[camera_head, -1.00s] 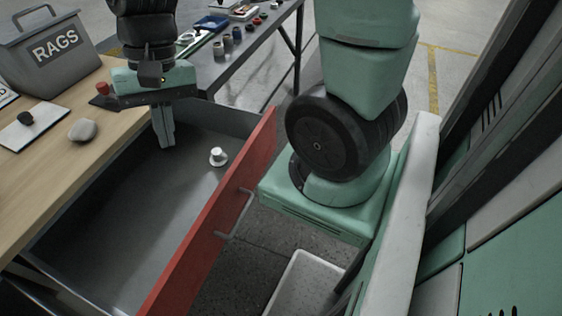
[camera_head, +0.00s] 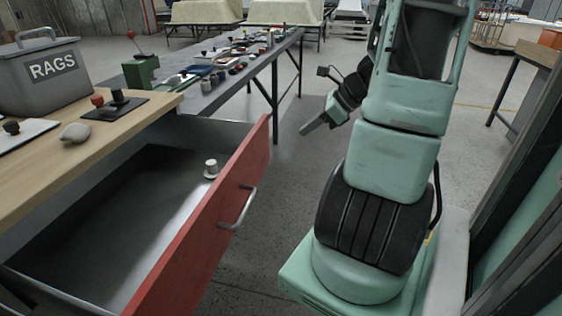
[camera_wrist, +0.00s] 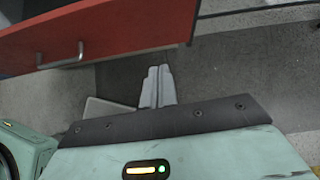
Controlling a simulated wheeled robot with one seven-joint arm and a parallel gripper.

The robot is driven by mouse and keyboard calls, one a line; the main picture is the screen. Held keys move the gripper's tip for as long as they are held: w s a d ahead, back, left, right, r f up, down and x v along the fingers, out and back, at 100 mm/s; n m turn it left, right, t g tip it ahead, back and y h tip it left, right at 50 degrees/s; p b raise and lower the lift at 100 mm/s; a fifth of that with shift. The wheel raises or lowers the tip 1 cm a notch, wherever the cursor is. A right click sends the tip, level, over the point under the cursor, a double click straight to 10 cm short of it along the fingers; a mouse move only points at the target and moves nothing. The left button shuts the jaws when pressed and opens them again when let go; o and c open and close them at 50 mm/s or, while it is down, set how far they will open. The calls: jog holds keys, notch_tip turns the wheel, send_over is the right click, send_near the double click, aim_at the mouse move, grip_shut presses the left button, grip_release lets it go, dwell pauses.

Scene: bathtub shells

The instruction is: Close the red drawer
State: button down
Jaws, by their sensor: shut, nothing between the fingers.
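The red drawer (camera_head: 205,235) stands pulled out from under the wooden worktop in the head view, with a metal bar handle (camera_head: 240,208) on its front. A small white knob-like object (camera_head: 211,169) is inside on the grey drawer floor. My gripper (camera_head: 306,129) is shut and empty, outside the drawer, to the right of its front and apart from it. In the wrist view, my gripper's closed fingers (camera_wrist: 158,72) show below the red drawer front (camera_wrist: 120,30) and right of its handle (camera_wrist: 62,60), over the floor.
A grey RAGS box (camera_head: 45,80), a stone (camera_head: 75,132) and a black plate with knobs (camera_head: 115,106) are on the wooden worktop (camera_head: 60,175). Behind, a dark metal table (camera_head: 215,92) holds several small parts.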

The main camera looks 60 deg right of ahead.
jog(key=shift+m, duration=0.3)
jog(key=b+x, duration=0.1)
jog(key=x, duration=0.3)
jog(key=b+x, duration=0.1)
jog(key=x, duration=0.2)
jog(key=w+b+x, duration=0.1)
jog(key=x, duration=0.3)
jog(key=shift+w+d+r, duration=0.1)
jog(key=shift+w+r, duration=0.05)
jog(key=shift+w, duration=0.5)
jog(key=w+a+p, duration=0.2)
jog(key=w+a, duration=0.1)
jog(key=w, duration=0.6)
jog(key=w+a+p, duration=0.2)
jog(key=w+a, duration=0.1)
jog(key=w, duration=0.6)
jog(key=w+a+p, duration=0.2)
jog(key=w+a, duration=0.2)
jog(key=w, duration=0.5)
jog(key=shift+w+a+r+p, duration=0.1)
jog(key=shift+w+a+p, duration=0.05)
jog(key=shift+w+p, duration=0.25)
jog(key=shift+w, duration=0.15)
jog(key=shift+w+a+r, duration=0.1)
jog(key=shift+a+r, duration=0.05)
jog(key=shift+a, duration=0.05)
